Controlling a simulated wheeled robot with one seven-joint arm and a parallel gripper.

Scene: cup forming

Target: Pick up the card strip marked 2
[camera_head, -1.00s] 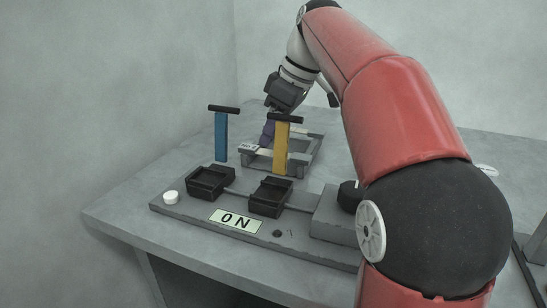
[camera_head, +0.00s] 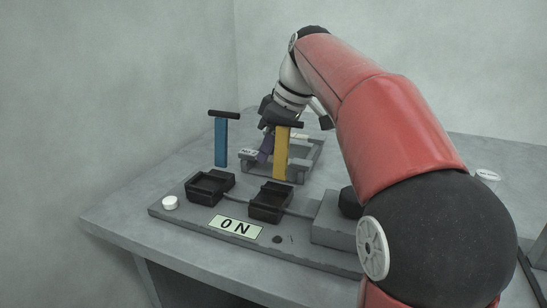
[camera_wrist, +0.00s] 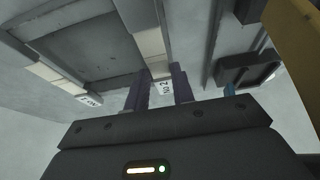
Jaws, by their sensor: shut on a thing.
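The card strip marked 2 (camera_wrist: 158,70) is cream with a white "No 2" tag at its end in the wrist view. My gripper (camera_wrist: 165,88) has its two purple fingers on either side of that tag end and is shut on it. In the head view my gripper (camera_head: 265,152) is low at the grey tray (camera_head: 312,155), and the tag (camera_head: 248,152) shows just left of the fingers. The strip still lies along the tray's side; any gap under it cannot be seen. The yellow tool hides part of it.
Another cream strip marked 1 (camera_wrist: 58,76) lies along the tray's other side. A blue T-handled tool (camera_head: 221,140) and a yellow one (camera_head: 281,152) stand close by.

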